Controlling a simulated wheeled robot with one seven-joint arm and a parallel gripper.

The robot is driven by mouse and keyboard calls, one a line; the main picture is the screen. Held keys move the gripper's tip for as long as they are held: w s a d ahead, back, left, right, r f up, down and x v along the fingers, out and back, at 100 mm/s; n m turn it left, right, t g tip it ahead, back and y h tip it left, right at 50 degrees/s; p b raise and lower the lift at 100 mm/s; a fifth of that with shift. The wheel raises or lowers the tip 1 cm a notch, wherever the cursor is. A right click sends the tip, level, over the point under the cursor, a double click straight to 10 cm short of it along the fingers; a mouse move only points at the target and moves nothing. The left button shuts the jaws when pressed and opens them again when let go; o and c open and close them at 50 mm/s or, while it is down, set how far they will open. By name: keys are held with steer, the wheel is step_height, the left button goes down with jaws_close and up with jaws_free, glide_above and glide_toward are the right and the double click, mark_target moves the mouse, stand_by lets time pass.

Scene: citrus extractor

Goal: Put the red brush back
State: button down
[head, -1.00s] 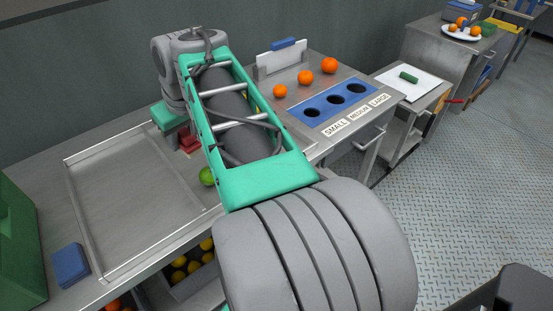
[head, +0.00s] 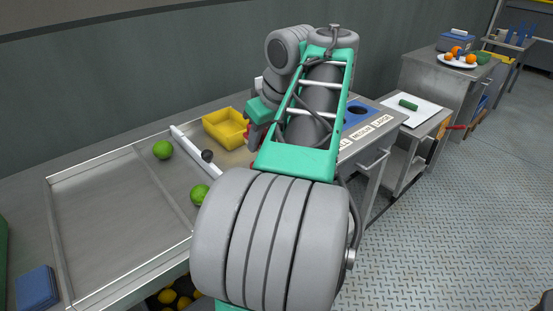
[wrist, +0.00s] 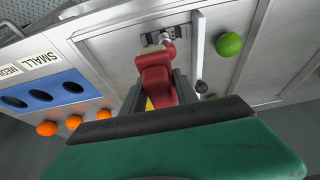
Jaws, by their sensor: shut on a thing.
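The red brush (wrist: 153,66) is held between the dark fingers of my gripper (wrist: 158,82), which is shut on it. In the wrist view its red body points up the picture, toward a small metal fitting (wrist: 158,40) on the steel table; I cannot tell whether they touch. In the head view my gripper (head: 252,130) is over the table beside the yellow tray, and only a sliver of red shows there. My arm hides most of the brush.
A yellow tray (head: 224,128), a dark ball (head: 207,156) and limes (head: 163,150) (head: 200,194) lie near the steel tray's raised rim (head: 196,152). The blue panel with holes (wrist: 45,92) and oranges (wrist: 47,128) are beside my gripper. A blue block (head: 36,286) sits at the left.

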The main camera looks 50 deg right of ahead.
steer(key=w+d+f+b, duration=0.1)
steer(key=d+f, duration=0.1)
steer(key=d, duration=0.1)
steer(key=d+f+b, duration=0.1)
steer(key=d+f, duration=0.2)
steer(key=w+d+f+b, duration=0.1)
steer(key=d+f, duration=0.2)
steer(key=shift+w, duration=0.35)
steer(key=shift+d+f+b, duration=0.1)
steer(key=shift+f+b, duration=0.7)
steer(key=shift+f, duration=0.55)
steer(key=shift+f, duration=0.3)
steer(key=c, duration=0.9)
jaws_free()
steer(key=shift+c, duration=0.2)
steer(key=shift+b, duration=0.3)
